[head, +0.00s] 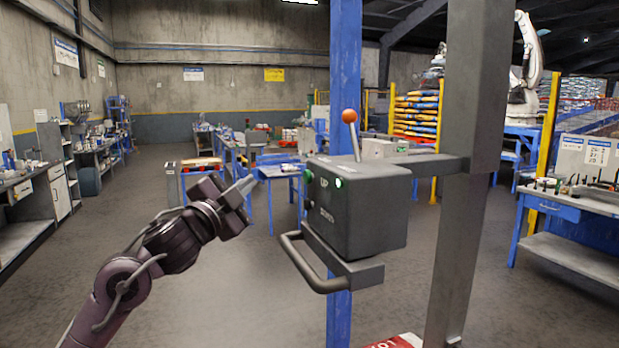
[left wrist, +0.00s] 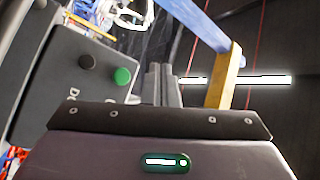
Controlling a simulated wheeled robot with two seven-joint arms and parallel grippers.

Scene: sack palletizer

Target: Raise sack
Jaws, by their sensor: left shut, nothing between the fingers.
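A dark grey control box (head: 365,218) hangs on a post arm, with UP and DOWN lettering on its face. A green button (head: 309,177) stands out at its left edge and also shows in the left wrist view (left wrist: 122,76), beside a dark button (left wrist: 88,62). A small light (head: 338,183) glows green-white on the box. My left gripper (head: 250,183) is shut and empty, its fingers pointing toward the box from the left with a visible gap. Its fingers (left wrist: 161,84) show right of the green button in the left wrist view. My right gripper is not in view.
A lever with an orange ball (head: 349,116) rises above the box, and a bar handle (head: 320,275) loops below it. A blue post (head: 344,90) and a grey post (head: 470,180) stand close by. Stacked sacks (head: 415,115) are far behind.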

